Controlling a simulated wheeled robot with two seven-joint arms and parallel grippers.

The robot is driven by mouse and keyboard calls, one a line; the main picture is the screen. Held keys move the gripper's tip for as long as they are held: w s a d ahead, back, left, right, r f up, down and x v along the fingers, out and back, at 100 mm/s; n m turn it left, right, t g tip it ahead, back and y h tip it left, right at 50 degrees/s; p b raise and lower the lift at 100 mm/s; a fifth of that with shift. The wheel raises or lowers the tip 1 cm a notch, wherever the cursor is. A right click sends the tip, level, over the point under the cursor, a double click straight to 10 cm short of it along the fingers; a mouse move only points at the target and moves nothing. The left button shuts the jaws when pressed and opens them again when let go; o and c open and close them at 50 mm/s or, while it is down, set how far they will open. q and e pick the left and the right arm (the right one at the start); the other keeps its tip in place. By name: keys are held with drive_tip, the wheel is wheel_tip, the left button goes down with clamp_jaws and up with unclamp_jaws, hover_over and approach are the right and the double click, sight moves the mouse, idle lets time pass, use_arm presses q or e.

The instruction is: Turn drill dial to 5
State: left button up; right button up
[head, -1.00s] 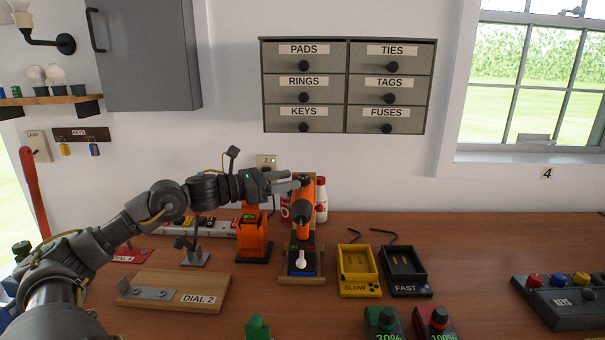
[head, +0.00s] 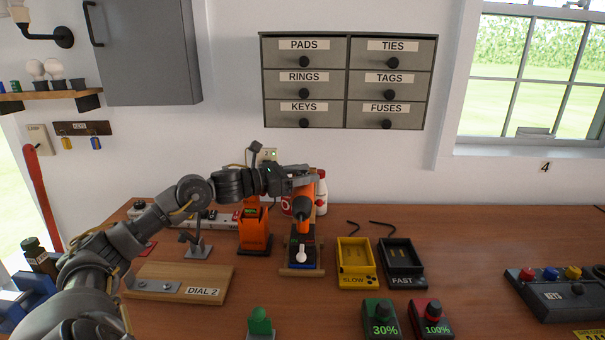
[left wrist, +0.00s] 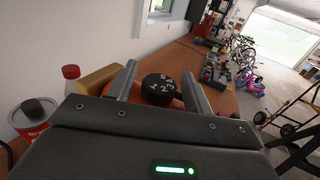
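The orange drill (head: 305,202) stands in a holder with a blue-and-black front near the back of the wooden bench, its chuck toward me. Its black round dial with white numbers (left wrist: 157,89) shows in the left wrist view, with 1, 2 and 3 readable on it. My left gripper (head: 305,172) is at the top of the drill. In the left wrist view its two fingers (left wrist: 157,85) stand apart, one on each side of the dial, with what looks like a narrow gap. My right gripper is not in view.
A red-capped bottle (head: 321,190) is close behind. The bench between FAST and KEYS boxes is clear.

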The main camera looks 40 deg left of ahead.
use_arm(q)
drive_tip(key=c, duration=0.8)
drive_tip(key=shift+m+g+h+b, duration=0.4)
drive_tip(key=shift+h+b, duration=0.05)
drive_tip(key=shift+h, duration=0.05)
drive_tip(key=shift+a+r+m+g+h, duration=0.1)
drive_tip(key=shift+m+g+h, duration=0.55)
drive_tip(key=shift+h, duration=0.25)
drive_tip(key=shift+r+m+g+h, duration=0.2)
drive_tip(key=shift+m+g+h, duration=0.95)
drive_tip(key=shift+m+h, duration=0.1)
drive_tip(key=shift+f+m+g+h+p, duration=0.1)
drive_tip(key=shift+m+g+h+p, duration=1)
drive_tip(key=shift+g, duration=0.7)
drive_tip(key=shift+f+m+g, duration=0.15)
drive_tip(key=shift+m+g, duration=0.35)
